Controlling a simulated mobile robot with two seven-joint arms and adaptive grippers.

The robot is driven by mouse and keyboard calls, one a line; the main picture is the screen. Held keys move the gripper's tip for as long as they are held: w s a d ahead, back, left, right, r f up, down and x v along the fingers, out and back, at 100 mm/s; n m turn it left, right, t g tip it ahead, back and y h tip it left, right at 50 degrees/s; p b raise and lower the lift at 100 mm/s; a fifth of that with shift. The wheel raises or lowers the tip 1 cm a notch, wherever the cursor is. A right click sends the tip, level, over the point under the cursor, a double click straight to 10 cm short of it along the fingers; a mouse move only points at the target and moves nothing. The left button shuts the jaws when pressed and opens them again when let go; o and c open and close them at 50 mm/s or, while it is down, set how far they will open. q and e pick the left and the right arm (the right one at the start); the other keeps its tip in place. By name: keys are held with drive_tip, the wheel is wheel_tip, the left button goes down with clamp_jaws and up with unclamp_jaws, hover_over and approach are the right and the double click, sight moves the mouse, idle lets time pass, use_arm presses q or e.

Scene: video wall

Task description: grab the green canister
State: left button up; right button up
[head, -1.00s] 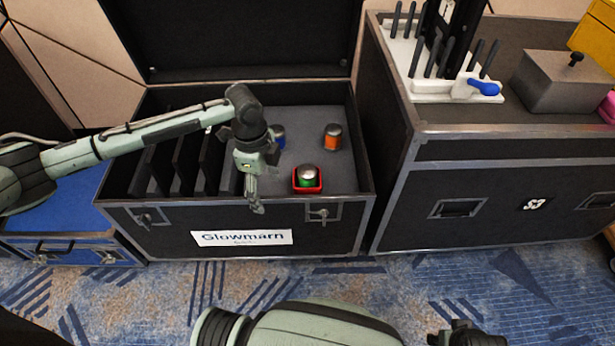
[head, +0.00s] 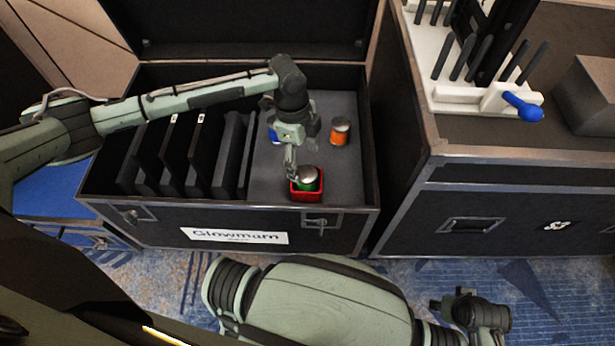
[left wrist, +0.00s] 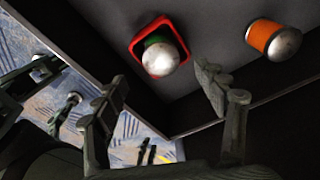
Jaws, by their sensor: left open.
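The green canister (head: 309,180) has a silvery domed top and stands in a small red square holder (head: 308,196) on the grey floor of the open black case. It also shows in the left wrist view (left wrist: 161,57), seen mostly from its dome. My left gripper (head: 292,173) is open, just left of and above the canister, fingers pointing down. In the left wrist view its fingers (left wrist: 160,98) are spread, with the canister beyond the gap and nothing between them. The dark end of my right arm (head: 475,311) is low at right; its fingers are unclear.
An orange canister (head: 340,131) stands behind and right of the green one. A blue canister (head: 274,134) is partly hidden by my left gripper. Black dividers (head: 200,150) fill the case's left side. A second case (head: 500,205) stands at right, with a white rack (head: 470,98) on top.

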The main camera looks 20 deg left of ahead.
sight(306, 172)
use_arm(q)
drive_tip(key=f, duration=0.4)
drive_tip(key=shift+d+f, duration=0.2)
drive_tip(key=shift+f, duration=0.15)
drive_tip(key=shift+w, duration=0.1)
clamp_jaws()
